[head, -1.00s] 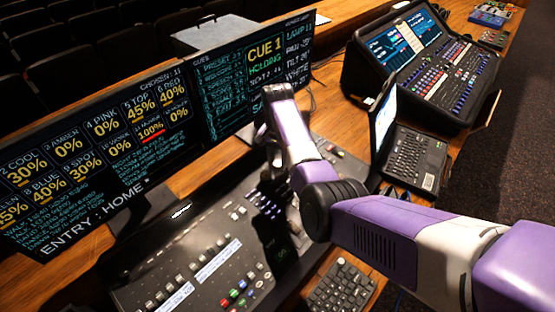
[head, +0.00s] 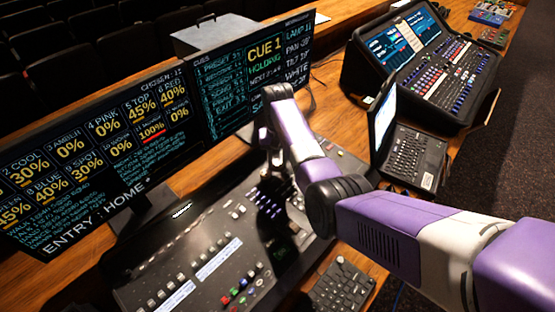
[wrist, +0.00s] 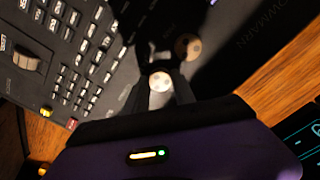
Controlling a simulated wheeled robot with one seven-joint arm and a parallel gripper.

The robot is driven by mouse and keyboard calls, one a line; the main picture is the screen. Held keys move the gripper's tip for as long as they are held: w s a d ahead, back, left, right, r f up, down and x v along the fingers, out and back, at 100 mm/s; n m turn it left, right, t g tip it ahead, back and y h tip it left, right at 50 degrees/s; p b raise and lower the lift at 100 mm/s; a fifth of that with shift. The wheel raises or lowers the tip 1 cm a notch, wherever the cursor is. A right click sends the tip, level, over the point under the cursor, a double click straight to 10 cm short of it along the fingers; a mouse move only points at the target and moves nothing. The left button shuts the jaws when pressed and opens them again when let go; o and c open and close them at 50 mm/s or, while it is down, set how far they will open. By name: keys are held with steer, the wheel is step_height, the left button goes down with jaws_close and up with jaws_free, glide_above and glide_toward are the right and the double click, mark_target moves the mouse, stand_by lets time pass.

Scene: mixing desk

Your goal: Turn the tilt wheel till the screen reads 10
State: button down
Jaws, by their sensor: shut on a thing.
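My gripper (wrist: 163,68) reaches down onto the dark console. In the wrist view its dark fingers are shut around a small round wheel with a pale cap (wrist: 160,82), which I take as the tilt wheel. The fingers hide much of its side. A second round knob (wrist: 187,46) sits just beyond it. In the head view, my arm hides part of the wheel area. The right screen (head: 255,75) shows "CUE 1", "HOLDING" and a right column with lamp, pan, tilt and white lines. The tilt line (head: 297,69) is too blurred to read surely.
The console (head: 195,265) has keys and faders around the wheels. The left screen (head: 90,160) stands behind it.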

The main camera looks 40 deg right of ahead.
mark_target(277, 162)
stand_by(0.3)
steer(key=c, duration=1)
jaws_free()
steer(key=shift+c, duration=0.2)
steer(key=shift+r, duration=0.1)
steer(key=shift+r+b, duration=0.7)
steer(key=shift+r, duration=3.15)
